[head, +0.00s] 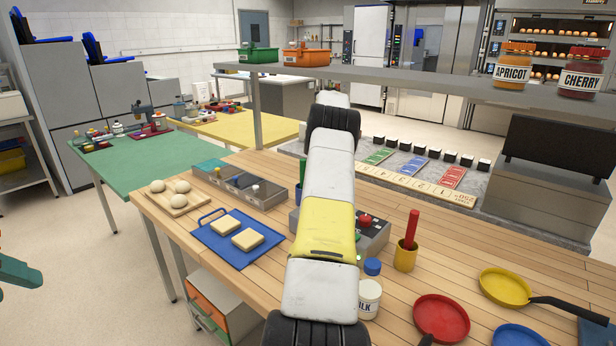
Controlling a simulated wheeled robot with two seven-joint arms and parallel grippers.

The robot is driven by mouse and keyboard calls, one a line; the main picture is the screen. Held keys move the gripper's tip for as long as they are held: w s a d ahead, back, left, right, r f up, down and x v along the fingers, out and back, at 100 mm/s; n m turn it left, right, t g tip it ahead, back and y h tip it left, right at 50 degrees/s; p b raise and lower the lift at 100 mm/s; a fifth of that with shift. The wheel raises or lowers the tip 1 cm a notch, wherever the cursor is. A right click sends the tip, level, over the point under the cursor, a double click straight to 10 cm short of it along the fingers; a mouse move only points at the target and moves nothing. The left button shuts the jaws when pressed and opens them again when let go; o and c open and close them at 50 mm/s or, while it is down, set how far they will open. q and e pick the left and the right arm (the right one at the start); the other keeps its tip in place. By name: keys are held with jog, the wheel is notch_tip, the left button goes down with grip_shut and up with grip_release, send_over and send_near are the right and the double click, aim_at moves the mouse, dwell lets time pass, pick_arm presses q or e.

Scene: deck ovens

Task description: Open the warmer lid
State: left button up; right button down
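A steel box with a dark, slanted upper panel (558,145) stands at the right on the grey counter behind the wooden worktop. It may be the warmer; no label shows. I cannot tell whether the dark panel is its lid or whether it is open. A white and yellow arm of mine rises through the middle of the head view over the worktop, well left of the steel box. No gripper fingers show at its far end. A teal part (18,272) at the left edge is cut off, and I cannot tell what it is.
A steel shelf (430,80) spans above the worktop, with apricot (512,68) and cherry (583,75) jars. A milk bottle (369,298), yellow cup (405,257), red pan (442,317) and yellow pan (505,288) stand on the worktop. A blue tray (215,244) lies left.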

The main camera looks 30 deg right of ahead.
jog(key=shift+f, duration=0.1)
dwell(0.4)
jog(key=c, duration=1.3)
grip_release()
